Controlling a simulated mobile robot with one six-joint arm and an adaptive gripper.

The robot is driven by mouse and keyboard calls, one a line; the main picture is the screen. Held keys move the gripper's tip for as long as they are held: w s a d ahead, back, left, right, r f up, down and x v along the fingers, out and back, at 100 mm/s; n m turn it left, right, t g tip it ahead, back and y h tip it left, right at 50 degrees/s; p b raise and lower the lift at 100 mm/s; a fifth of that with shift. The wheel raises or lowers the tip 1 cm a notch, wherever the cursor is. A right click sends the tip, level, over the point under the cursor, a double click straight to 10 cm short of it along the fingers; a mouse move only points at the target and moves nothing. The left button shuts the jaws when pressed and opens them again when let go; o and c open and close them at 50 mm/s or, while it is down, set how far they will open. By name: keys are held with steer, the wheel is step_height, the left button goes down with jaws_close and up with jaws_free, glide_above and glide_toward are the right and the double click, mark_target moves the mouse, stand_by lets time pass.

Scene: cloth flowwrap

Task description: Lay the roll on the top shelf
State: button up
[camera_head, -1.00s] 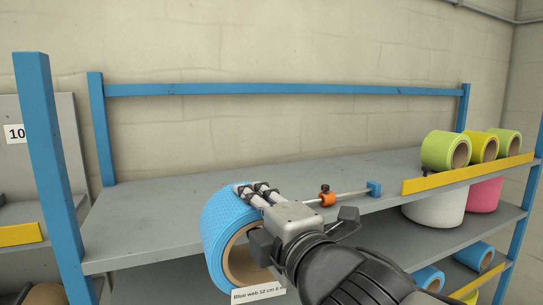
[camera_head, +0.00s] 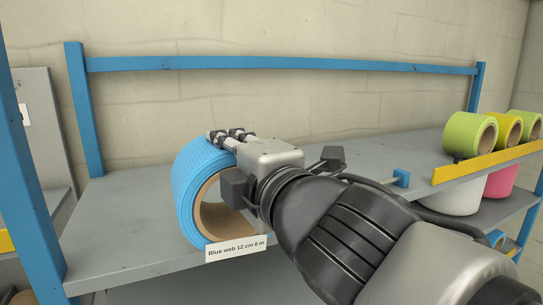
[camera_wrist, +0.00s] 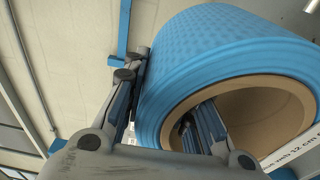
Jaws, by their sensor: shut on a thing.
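The blue roll (camera_head: 203,165), with dimpled web and a brown cardboard core, is in my gripper (camera_head: 232,160). The wrist view shows the roll large (camera_wrist: 215,45), with one finger inside its core and the other against its outer side. A white label (camera_head: 236,249), reading "Blue web 12 cm 6 m", sits at the roll's lower front. The roll stands over the front part of the grey top shelf (camera_head: 120,215), its core opening turned toward me. I cannot tell whether its underside touches the shelf. My arm hides part of the shelf's middle.
Green and yellow rolls (camera_head: 470,135) stand at the right behind a yellow edge strip (camera_head: 487,163). A blue rail (camera_head: 280,63) and posts frame the shelf. The left part of the shelf is clear.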

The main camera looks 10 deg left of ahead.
steer(key=d+f+b+x, duration=0.1)
steer(key=b+x, duration=0.3)
steer(key=x, duration=0.7)
steer(key=shift+w+a+f, duration=0.25)
steer(key=shift+w+f, duration=0.35)
steer(key=shift+f, duration=0.15)
steer(key=shift+w, duration=0.1)
steer(key=shift+f+b, duration=0.75)
steer(key=o, duration=1.1)
